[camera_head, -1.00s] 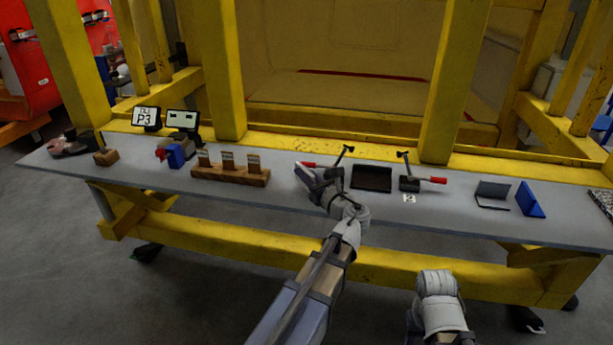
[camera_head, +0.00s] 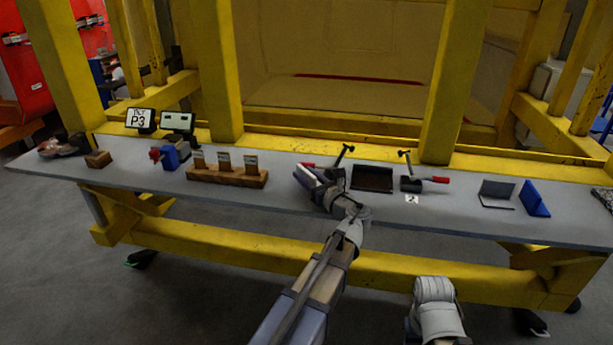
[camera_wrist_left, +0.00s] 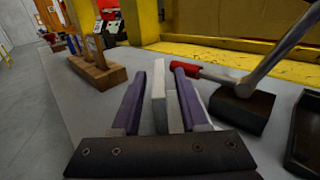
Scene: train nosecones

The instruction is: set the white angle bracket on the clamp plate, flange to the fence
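The white angle bracket (camera_wrist_left: 159,96) shows in the left wrist view as an upright pale plate with a low foot on its right side. My left gripper (camera_wrist_left: 160,82) has its two purple fingers on either side of it, with a narrow gap showing near the tips. In the head view my left gripper (camera_head: 304,176) is low over the bench, left of the clamp plate. The dark clamp plate (camera_head: 372,179) lies between two toggle clamps. I cannot make out its fence clearly. Of my right arm only a grey link shows; its gripper is out of view.
Red-handled toggle clamps flank the plate, the right one (camera_head: 411,184) beside a numbered label. A wooden block with upright pieces (camera_head: 227,175) stands left. A grey angled piece (camera_head: 497,193) and a blue one (camera_head: 535,198) stand right. Yellow posts rise behind the bench (camera_head: 450,215).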

